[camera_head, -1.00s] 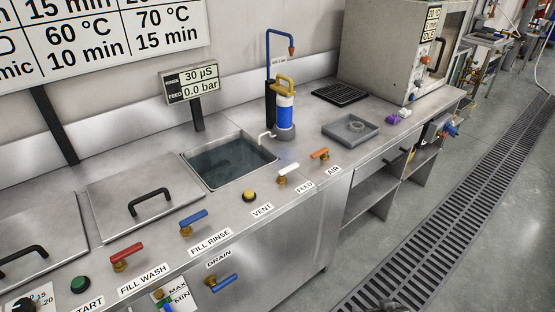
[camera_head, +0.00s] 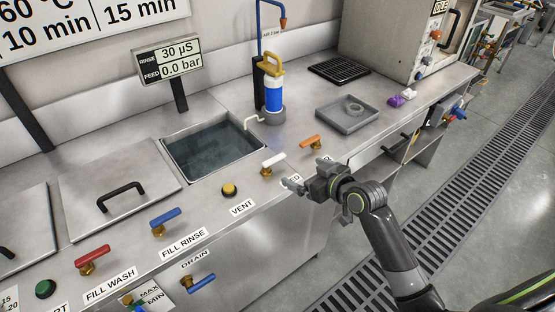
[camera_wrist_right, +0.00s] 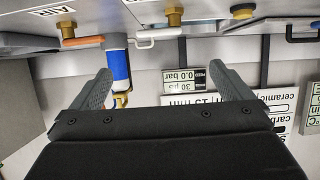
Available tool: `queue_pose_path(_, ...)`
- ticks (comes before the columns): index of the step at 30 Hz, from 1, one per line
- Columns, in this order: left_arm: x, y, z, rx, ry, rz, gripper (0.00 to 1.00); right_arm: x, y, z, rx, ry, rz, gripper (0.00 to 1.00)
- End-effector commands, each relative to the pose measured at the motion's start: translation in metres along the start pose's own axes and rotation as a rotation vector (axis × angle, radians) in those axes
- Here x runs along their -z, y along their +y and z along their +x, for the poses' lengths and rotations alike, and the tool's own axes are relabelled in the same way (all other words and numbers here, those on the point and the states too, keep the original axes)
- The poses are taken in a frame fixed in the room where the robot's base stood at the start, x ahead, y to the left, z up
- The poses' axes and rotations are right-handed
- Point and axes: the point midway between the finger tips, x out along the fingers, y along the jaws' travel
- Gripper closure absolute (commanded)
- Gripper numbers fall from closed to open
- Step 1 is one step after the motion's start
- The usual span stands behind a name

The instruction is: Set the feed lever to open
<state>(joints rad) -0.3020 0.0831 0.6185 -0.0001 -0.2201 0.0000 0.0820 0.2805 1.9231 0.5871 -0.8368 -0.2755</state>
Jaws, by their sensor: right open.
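The feed lever (camera_head: 273,160) has a white handle on a brass stem, on the steel counter between the vent button and the air lever. In the right wrist view, which is upside down, its white handle (camera_wrist_right: 158,33) shows beyond and between the fingers. My right gripper (camera_head: 306,174) is open and empty, just in front and to the right of the lever, apart from it. In the right wrist view its fingers (camera_wrist_right: 163,78) are spread wide. The gripper partly covers the FEED label (camera_head: 290,181). The display (camera_head: 171,63) reads feed 0.0 bar. My left gripper is not in view.
The orange air lever (camera_head: 310,142) stands close behind the right gripper. The yellow vent button (camera_head: 229,190) is to the left. Blue fill rinse (camera_head: 165,217) and red fill wash (camera_head: 93,255) levers are farther left. A sink (camera_head: 168,143) and filter cylinder (camera_head: 273,93) stand behind.

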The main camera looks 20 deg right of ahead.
Motion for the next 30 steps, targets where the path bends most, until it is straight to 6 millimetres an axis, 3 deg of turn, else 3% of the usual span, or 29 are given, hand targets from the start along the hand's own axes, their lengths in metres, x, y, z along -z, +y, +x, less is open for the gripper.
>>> queue_pose_path(18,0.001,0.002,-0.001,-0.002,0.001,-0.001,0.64,0.0,0.0,0.1,0.0,-0.002,0.001,0.01)
queue_pose_path(30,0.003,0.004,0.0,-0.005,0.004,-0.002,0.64,-0.001,0.0,0.133,-0.001,-0.002,-0.001,0.01)
